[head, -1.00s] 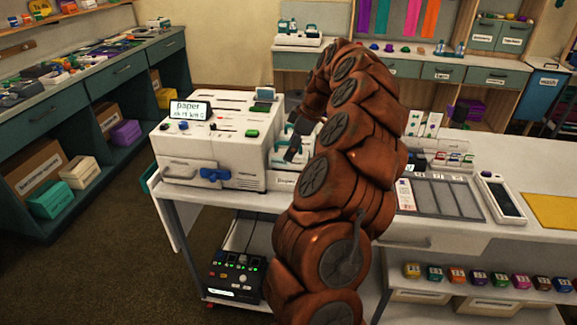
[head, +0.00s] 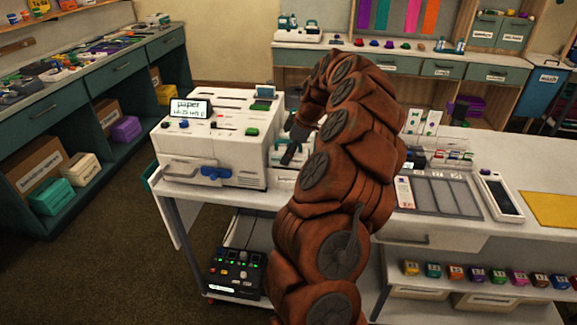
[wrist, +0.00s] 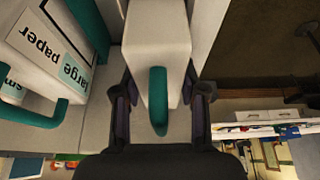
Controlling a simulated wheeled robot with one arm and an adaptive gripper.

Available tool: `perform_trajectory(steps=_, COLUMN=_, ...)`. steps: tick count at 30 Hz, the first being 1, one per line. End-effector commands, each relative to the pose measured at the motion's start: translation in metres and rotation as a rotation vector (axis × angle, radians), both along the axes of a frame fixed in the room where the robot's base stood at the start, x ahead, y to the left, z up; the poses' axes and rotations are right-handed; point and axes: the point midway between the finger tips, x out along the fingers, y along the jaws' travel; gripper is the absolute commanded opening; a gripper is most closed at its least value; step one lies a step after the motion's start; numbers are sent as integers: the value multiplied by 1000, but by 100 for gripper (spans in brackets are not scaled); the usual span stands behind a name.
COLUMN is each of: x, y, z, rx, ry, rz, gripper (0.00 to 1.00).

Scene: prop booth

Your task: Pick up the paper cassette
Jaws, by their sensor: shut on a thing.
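A white, block-shaped cassette (wrist: 157,38) with a teal handle (wrist: 158,98) sits between my two dark fingers in the wrist view. My gripper (wrist: 158,88) is shut on it, one finger against each side. In the head view my gripper (head: 290,152) is beside the white printer (head: 212,145), at its right. My arm hides much of that spot, and the held cassette's label does not show. Left of the held one in the wrist view is another white cassette (wrist: 45,48), labelled "large paper" upside down.
The counter holds a grey slotted tray (head: 440,200), a white handheld device (head: 499,193) and a yellow mat (head: 553,211) at right. A black control box (head: 237,270) sits on the lower shelf. Open floor lies at left, before the teal drawer unit (head: 130,75).

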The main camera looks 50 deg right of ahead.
Motion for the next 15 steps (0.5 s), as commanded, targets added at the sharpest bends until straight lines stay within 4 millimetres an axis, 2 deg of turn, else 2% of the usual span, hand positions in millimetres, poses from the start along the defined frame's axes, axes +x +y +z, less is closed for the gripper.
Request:
perform_trajectory(steps=1, x=0, y=0, z=0, rx=0, ry=0, rz=0, gripper=14)
perform_trajectory(steps=5, x=0, y=0, z=0, rx=0, ry=0, rz=0, gripper=0)
perform_trajectory(steps=15, x=0, y=0, z=1, rx=0, ry=0, rz=0, gripper=0)
